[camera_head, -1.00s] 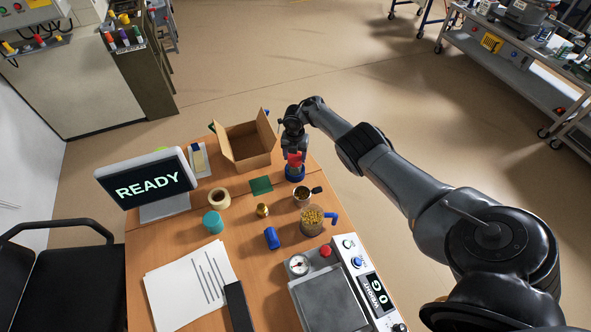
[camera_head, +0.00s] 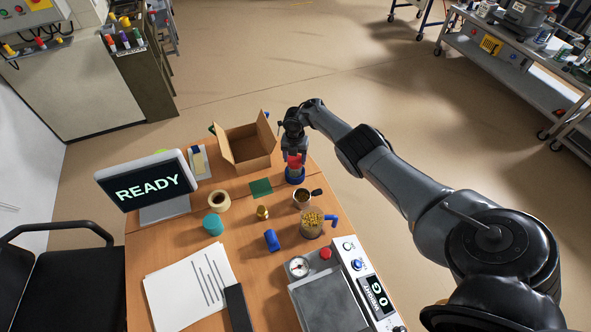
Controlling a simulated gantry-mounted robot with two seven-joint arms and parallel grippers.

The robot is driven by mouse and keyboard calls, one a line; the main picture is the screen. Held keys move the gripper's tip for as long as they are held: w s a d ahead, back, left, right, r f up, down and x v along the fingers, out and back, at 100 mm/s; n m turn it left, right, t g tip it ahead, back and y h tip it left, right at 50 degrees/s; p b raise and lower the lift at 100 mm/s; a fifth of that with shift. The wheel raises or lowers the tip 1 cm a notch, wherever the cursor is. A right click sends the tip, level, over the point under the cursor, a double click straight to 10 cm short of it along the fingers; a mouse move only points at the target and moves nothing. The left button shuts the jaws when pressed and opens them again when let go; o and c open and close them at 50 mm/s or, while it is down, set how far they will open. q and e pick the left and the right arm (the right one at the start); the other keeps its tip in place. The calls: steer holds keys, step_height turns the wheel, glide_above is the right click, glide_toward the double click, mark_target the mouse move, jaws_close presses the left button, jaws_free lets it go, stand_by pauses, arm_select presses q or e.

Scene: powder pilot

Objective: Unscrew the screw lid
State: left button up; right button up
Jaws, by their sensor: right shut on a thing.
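A red screw lid (camera_head: 295,160) sits on top of a small container with a blue base (camera_head: 295,178), which stands upright at the right back edge of the wooden table. My right gripper (camera_head: 294,154) comes down from above and is shut on the red lid. The fingers partly cover the lid, so its thread and any gap below it are hidden. My left gripper does not show.
An open cardboard box (camera_head: 247,148) stands just left of the container. A metal cup with a handle (camera_head: 302,198), a beaker of yellow grains (camera_head: 312,222) and a weighing scale (camera_head: 330,298) stand nearer. A READY screen (camera_head: 150,186) is at the left.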

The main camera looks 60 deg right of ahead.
mark_target(295, 159)
steer(key=n, duration=0.4)
steer(key=shift+n, duration=0.4)
steer(key=shift+r+p, duration=0.7)
steer(key=shift+r, duration=0.2)
stand_by(0.3)
steer(key=shift+r+p, duration=1.7)
steer(key=shift+r, duration=0.45)
